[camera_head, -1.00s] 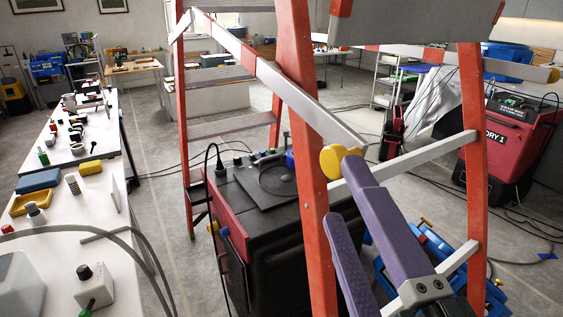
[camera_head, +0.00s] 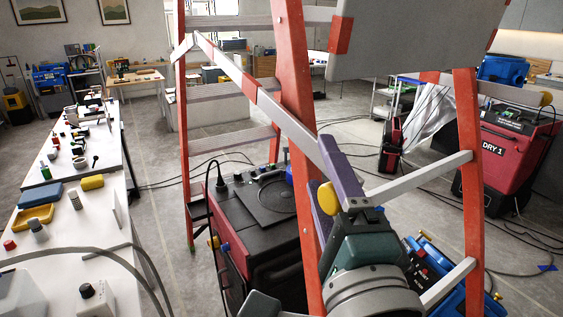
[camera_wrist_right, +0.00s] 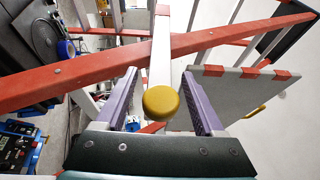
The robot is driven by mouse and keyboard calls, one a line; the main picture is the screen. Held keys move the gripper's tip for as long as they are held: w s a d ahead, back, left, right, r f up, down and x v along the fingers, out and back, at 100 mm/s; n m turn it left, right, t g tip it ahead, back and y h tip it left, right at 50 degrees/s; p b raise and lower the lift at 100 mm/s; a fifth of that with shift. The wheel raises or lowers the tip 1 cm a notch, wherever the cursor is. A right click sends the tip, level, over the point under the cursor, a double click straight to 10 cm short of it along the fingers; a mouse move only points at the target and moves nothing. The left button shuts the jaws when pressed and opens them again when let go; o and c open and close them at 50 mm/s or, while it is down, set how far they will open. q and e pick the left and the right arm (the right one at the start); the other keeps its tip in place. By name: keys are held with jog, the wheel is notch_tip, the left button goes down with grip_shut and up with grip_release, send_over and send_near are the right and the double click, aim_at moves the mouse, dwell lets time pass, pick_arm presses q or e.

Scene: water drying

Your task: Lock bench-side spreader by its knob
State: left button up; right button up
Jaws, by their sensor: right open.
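The bench-side spreader (camera_head: 222,64) is a grey bar with a red band. It slopes down from the orange ladder's left leg (camera_head: 183,120) toward its round yellow knob (camera_head: 328,197). The knob also shows in the right wrist view (camera_wrist_right: 166,102). My right gripper (camera_head: 322,165) is open, with its purple fingers on either side of the knob. In the right wrist view (camera_wrist_right: 160,78) gaps show between the knob and both fingers. The bar's meeting with its other half is hidden. My left gripper is out of view.
A thick orange ladder leg (camera_head: 295,80) stands close beside my right gripper. A grey panel (camera_head: 385,40) hangs above. A black and red machine (camera_head: 250,225) is under the ladder. A white bench (camera_head: 95,235) runs along the left. Blue cases (camera_head: 450,295) lie low at the right.

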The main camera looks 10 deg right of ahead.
jog(key=shift+c, duration=0.3)
grip_shut()
dwell(1.0)
